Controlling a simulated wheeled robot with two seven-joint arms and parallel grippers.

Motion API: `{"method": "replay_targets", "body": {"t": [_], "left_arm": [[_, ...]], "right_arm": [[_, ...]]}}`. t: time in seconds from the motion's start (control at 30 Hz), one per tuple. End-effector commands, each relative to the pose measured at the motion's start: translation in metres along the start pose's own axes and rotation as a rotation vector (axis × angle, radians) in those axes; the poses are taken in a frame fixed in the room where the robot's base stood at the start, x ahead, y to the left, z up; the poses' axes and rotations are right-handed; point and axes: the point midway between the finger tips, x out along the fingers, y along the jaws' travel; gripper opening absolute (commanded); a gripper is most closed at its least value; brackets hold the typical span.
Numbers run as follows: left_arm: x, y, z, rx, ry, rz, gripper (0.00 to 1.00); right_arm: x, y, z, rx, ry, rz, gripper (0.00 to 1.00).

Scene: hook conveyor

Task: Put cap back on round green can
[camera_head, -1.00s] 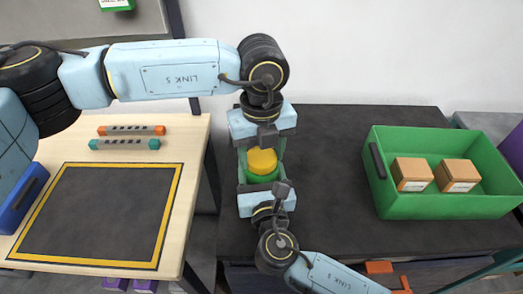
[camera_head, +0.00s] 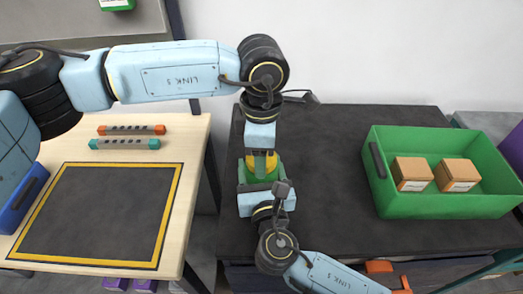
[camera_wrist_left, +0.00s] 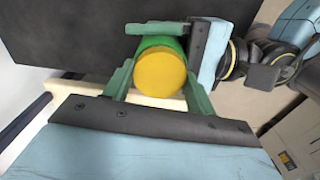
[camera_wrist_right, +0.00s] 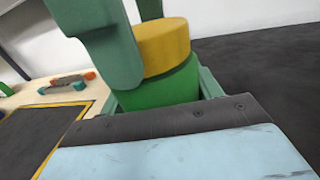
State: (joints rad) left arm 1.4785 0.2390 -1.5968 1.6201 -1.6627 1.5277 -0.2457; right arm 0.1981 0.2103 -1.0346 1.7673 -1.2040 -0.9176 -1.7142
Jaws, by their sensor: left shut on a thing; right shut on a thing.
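My left gripper (camera_head: 262,156) reaches in from the back, shut on the cap, with one finger on each side. My right gripper (camera_head: 261,178) reaches in from the front, shut on the can's body below the cap. Whether the cap is fully tightened cannot be told.
A green crate (camera_head: 440,206) with two brown boxes (camera_head: 411,173) stands at the right on the dark table (camera_head: 330,150). A wooden table at left holds a yellow-bordered dark mat (camera_head: 95,215) and orange (camera_head: 132,130) and teal (camera_head: 125,143) bars. The table right of the can is clear.

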Motion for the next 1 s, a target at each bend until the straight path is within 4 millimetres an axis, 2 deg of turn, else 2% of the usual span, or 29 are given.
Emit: {"method": "replay_targets", "body": {"t": [0.8,1.0], "left_arm": [[0.0006,0.0,0.0001,1.584,0.0,0.001,0.28],[0.001,-0.0001,0.0001,1.933,0.0,0.001,0.28]], "right_arm": [[-0.0002,0.0,-0.0006,0.0,0.001,0.0,0.0],[-0.0002,0.0,-0.0006,0.0,0.001,0.0,0.0]]}}
